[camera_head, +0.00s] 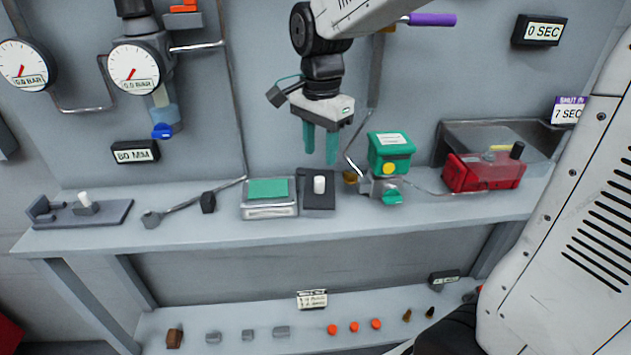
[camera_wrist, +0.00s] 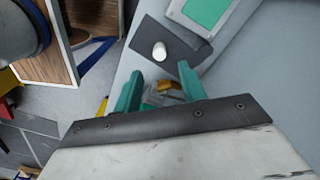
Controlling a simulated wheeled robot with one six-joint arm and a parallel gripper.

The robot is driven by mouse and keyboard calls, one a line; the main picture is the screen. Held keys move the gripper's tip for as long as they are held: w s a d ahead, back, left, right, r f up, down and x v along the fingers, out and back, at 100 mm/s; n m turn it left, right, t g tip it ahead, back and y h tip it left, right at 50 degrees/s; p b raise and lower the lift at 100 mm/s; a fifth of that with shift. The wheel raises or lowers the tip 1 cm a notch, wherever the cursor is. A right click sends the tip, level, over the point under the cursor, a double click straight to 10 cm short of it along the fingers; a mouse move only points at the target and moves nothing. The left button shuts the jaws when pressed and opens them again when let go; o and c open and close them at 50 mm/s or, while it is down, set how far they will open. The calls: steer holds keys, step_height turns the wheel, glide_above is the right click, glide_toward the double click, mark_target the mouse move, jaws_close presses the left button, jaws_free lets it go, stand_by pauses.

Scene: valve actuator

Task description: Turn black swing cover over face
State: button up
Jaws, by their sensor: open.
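A flat black plate (camera_head: 316,203) with a white upright knob (camera_head: 319,184) lies on the bench shelf; it looks like the swing cover. It lies beside a pale box with a green face (camera_head: 268,189), on the face's right, and the face is uncovered. In the wrist view the black plate (camera_wrist: 180,40), white knob (camera_wrist: 159,51) and green face (camera_wrist: 203,12) show beyond the fingers. My gripper (camera_head: 320,150) has two green fingers pointing down, apart and empty. It hangs above the shelf, near the plate in the picture; contact is not visible. The fingers also show in the wrist view (camera_wrist: 160,78).
A green-topped valve actuator (camera_head: 390,153) stands right of the plate, with a red box (camera_head: 482,171) under a clear hood farther right. A lever with a black block (camera_head: 208,202) lies to the left. The lower shelf (camera_head: 250,318) holds small parts.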

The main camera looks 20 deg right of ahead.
mark_target(319, 178)
steer(key=shift+f+m, duration=0.3)
steer(key=shift+f, duration=0.2)
step_height(319, 178, down, 7)
jaws_close()
steer(key=shift+a+r, duration=0.1)
